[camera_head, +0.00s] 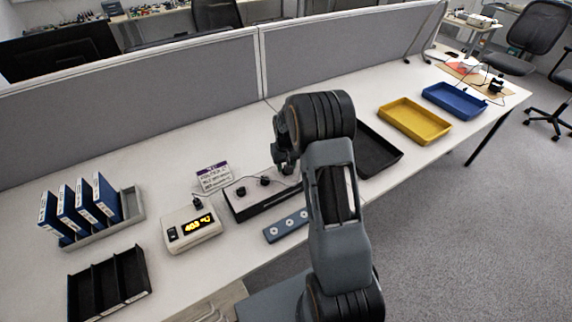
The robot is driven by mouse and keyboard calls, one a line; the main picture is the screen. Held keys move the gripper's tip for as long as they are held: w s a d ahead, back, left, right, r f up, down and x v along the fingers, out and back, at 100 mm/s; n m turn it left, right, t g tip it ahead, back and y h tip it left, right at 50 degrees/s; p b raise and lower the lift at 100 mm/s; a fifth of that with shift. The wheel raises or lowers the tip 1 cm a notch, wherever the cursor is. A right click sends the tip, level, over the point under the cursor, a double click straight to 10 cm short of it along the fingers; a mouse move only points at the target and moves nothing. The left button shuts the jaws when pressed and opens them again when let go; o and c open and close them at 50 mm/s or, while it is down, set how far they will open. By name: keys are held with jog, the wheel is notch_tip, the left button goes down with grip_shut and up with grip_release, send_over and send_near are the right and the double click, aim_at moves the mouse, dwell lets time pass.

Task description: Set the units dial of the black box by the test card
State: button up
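The black box (262,209) lies on the desk left of my arm, with two dark dials, a left dial (241,190) and a right dial (265,181), on its top. Its right end is hidden behind my arm, and the dial settings are too small to read. The test card (214,177) stands behind the box, white with a purple header; its text is not legible. My gripper (286,167) is only partly visible, near the right part of the box. Its fingers do not show clearly, so I cannot tell open from shut or touching from apart.
A pale meter (192,229) with lit amber digits stands left of the box. A grey strip (287,226) with round buttons lies in front. Blue binders (78,210), a black divided tray (108,285), a black tray (376,150), a yellow tray (414,121) and a blue tray (454,100) line the desk. Grey partitions stand behind.

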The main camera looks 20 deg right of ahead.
jog(key=c, duration=0.6)
jog(key=shift+o, duration=0.2)
jog(key=shift+m, duration=0.3)
jog(key=m, duration=0.1)
jog(key=m+b, duration=0.1)
jog(key=m, duration=0.3)
jog(key=shift+d+b, duration=0.25)
jog(key=shift+b, duration=0.05)
jog(key=m, duration=0.6)
jog(key=shift+s+d+b, duration=0.1)
jog(key=shift+s+b, duration=0.1)
jog(key=shift+b, duration=0.2)
jog(key=shift+m, duration=0.3)
jog(key=o, duration=0.8)
jog(key=shift+o, duration=0.2)
